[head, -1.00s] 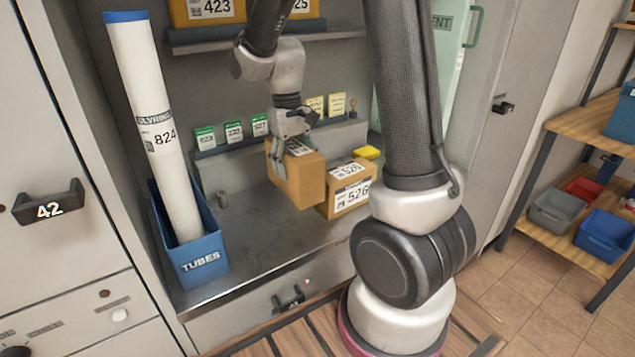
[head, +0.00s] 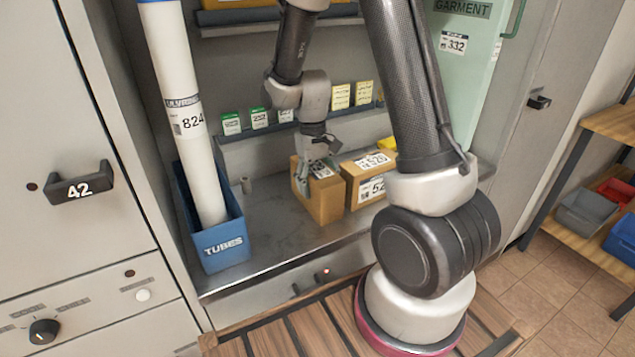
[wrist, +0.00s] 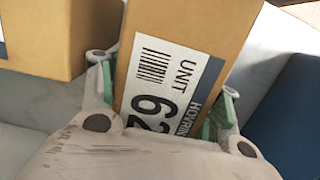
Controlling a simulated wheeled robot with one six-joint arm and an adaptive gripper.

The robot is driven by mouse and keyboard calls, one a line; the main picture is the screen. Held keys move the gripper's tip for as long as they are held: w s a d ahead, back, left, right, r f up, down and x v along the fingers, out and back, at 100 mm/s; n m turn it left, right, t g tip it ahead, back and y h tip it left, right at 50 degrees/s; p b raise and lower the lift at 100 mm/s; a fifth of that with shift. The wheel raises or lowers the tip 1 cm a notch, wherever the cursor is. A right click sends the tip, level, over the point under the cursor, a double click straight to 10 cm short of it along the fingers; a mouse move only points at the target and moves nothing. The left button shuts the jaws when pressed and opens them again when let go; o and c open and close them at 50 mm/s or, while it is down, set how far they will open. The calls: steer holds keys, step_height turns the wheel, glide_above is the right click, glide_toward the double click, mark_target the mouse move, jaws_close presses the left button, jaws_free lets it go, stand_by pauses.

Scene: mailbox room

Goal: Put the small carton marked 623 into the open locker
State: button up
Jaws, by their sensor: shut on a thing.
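My gripper (head: 318,163) is shut on a small brown carton (head: 322,203). In the head view the carton stands roughly upright at the shelf, left of another carton; I cannot tell whether its base touches the shelf. In the wrist view my gripper (wrist: 168,92) has green-padded fingers on both sides of the carton (wrist: 185,25). Its white label reads UNIT and 62, with the last digit hidden. The other carton (head: 358,190), marked 526, is close on its right. A locker door marked 42 (head: 85,130) is shut at the left; I cannot pick out an open locker.
A blue TUBES bin (head: 222,248) with a tall white tube (head: 193,150) stands to the left. Several green and yellow cards line a ledge behind. A pale green GARMENT panel (head: 465,75) is at the right. The shelf (head: 275,235) is bare between bin and carton.

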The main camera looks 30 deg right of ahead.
steer(key=shift+f, duration=0.15)
steer(key=o, duration=1)
